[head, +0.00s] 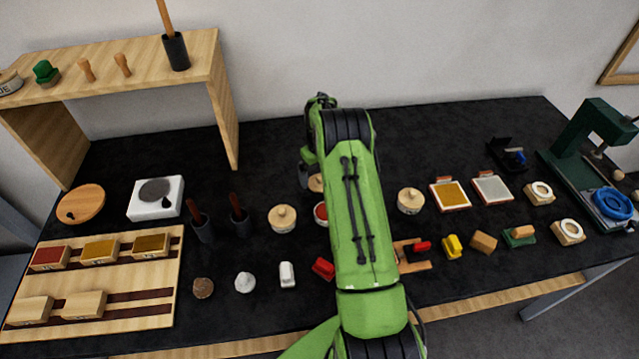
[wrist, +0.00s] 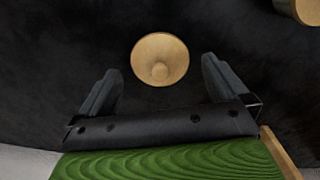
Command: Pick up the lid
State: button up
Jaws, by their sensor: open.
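A round pale wooden lid with a central knob (wrist: 160,59) shows in the wrist view against the black surface. My gripper (wrist: 158,82) is open, with one finger to each side of the lid's near edge and nothing held. In the head view a pale wooden round piece (head: 316,183) shows beside my arm, partly hidden by it; it appears to be this lid. An open pot with red contents (head: 321,211) stands just in front of it, also partly covered by my arm. My gripper is mostly hidden behind the arm in the head view.
Lidded jars stand left (head: 282,220) and right (head: 410,202) of my arm on the black table (head: 270,150). A wooden round object (wrist: 306,8) shows at the wrist view's upper right. Dark holders (head: 203,227) stand further left. Small blocks line the front. The table's back is mostly clear.

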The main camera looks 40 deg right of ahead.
notch_tip(320, 180, down, 2)
jog(key=shift+w, duration=0.1)
jog(key=shift+r, duration=0.1)
jog(key=c, duration=1)
jog(key=shift+r, duration=0.1)
